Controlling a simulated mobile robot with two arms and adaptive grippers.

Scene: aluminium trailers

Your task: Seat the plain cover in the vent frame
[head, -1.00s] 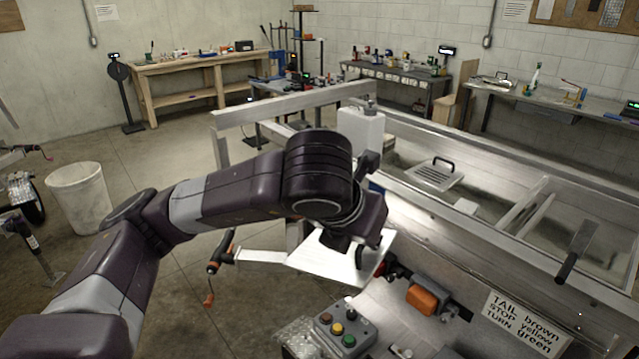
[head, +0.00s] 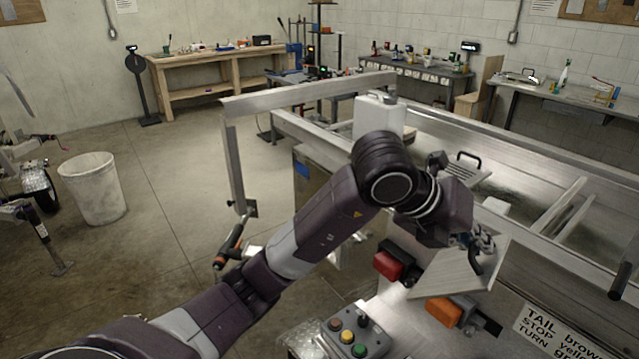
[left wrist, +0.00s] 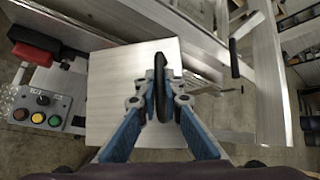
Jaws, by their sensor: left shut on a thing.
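My left gripper (head: 476,252) is shut on the black handle (left wrist: 160,85) of a plain pale square plate, the plain cover (head: 445,272). The cover hangs tilted in the air over the near edge of the trailer, above the lights. In the left wrist view the plain cover (left wrist: 110,90) fills the middle below the blue fingers. A slotted cover with a black handle (head: 482,178) lies further back on the trailer, partly behind my arm. I cannot clearly make out the vent frame; a slotted part (left wrist: 205,66) shows just right of the cover. My right gripper is out of view.
A red light (head: 388,264) and an orange light (head: 443,311) sit by the cover. A button box (head: 347,337) stands in front. A white jug (head: 366,117) and metal rails (head: 300,92) are behind my arm.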

